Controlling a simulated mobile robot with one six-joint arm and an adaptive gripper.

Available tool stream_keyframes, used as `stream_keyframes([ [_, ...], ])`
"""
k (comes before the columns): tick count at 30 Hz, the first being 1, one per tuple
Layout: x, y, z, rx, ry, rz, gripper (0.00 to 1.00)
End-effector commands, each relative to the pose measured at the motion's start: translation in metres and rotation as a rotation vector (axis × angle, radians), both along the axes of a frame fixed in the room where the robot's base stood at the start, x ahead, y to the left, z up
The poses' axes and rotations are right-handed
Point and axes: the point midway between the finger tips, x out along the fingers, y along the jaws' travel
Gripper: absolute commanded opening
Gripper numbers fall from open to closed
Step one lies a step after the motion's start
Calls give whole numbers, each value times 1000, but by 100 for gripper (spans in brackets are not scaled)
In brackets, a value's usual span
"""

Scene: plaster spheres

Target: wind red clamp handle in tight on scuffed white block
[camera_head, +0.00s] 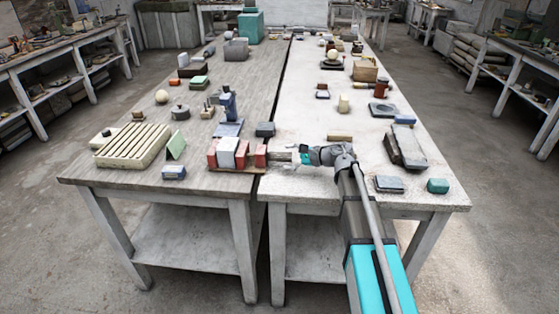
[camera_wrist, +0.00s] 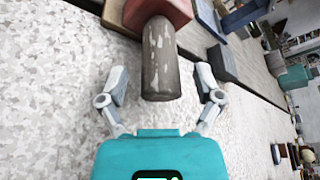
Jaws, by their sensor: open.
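The clamp is a row of red blocks on a low wooden base, at the near edge of the left table. The white block (camera_head: 227,152) stands between the left red jaw (camera_head: 212,154) and a middle red jaw (camera_head: 243,151). A red end block (camera_head: 261,156) stands to the right, also in the wrist view (camera_wrist: 160,12). From it a worn grey-brown cylindrical handle (camera_wrist: 160,62) sticks out toward my gripper (camera_wrist: 162,76). My gripper is open, one finger on each side of the handle's free end, with visible gaps. Whether the white block touches both jaws is unclear.
A wooden cylinder (camera_head: 339,138) lies behind my gripper. A dark gap runs between the tables.

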Motion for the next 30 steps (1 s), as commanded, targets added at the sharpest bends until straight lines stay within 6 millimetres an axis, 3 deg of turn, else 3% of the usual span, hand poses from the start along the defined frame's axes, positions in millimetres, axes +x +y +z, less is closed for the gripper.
stream_keyframes([
  [10, 10, 29, -9, 0, -1, 2, 84],
  [21, 10, 31, -9, 0, -1, 2, 82],
  [30, 10, 31, -9, 0, -1, 2, 26],
])
